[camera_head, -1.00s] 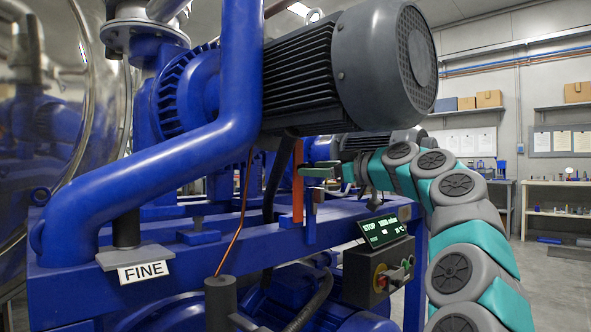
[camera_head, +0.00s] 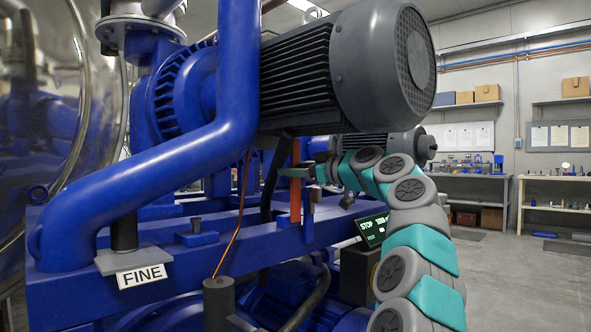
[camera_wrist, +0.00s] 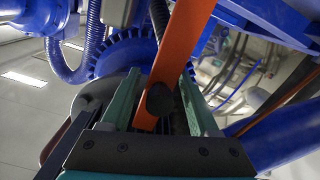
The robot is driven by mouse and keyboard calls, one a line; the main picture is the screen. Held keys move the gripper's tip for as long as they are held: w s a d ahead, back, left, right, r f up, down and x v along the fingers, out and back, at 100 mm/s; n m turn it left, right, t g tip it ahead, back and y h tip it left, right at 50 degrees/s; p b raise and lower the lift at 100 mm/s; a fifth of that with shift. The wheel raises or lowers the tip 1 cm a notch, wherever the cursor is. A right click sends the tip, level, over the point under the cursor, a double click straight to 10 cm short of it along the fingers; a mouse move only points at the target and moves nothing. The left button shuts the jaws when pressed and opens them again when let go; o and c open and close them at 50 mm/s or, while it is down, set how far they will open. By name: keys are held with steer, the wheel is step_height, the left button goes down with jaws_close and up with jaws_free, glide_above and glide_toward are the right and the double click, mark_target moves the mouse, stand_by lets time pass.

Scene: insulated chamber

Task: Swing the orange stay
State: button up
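The orange stay (camera_head: 296,184) is an upright flat orange bar beside the blue frame, under the big grey motor. In the wrist view, the orange stay (camera_wrist: 186,38) runs tilted from the top edge down between my two teal fingers, with a dark round knob (camera_wrist: 160,98) in front of its lower part. My gripper (camera_head: 291,172) is at the stay's middle height, with one finger crossing in front of it. In the wrist view my gripper (camera_wrist: 158,82) has its fingers apart around the stay, with a gap on the left side. Contact on the right side is unclear.
The blue frame (camera_head: 150,235) and blue pipe (camera_head: 140,180) fill the left. A lit control panel (camera_head: 373,227) is partly hidden by my arm. An orange-brown cable (camera_head: 236,228) hangs left of the stay. Open floor lies right.

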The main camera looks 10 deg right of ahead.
jaws_close()
stand_by(1.3)
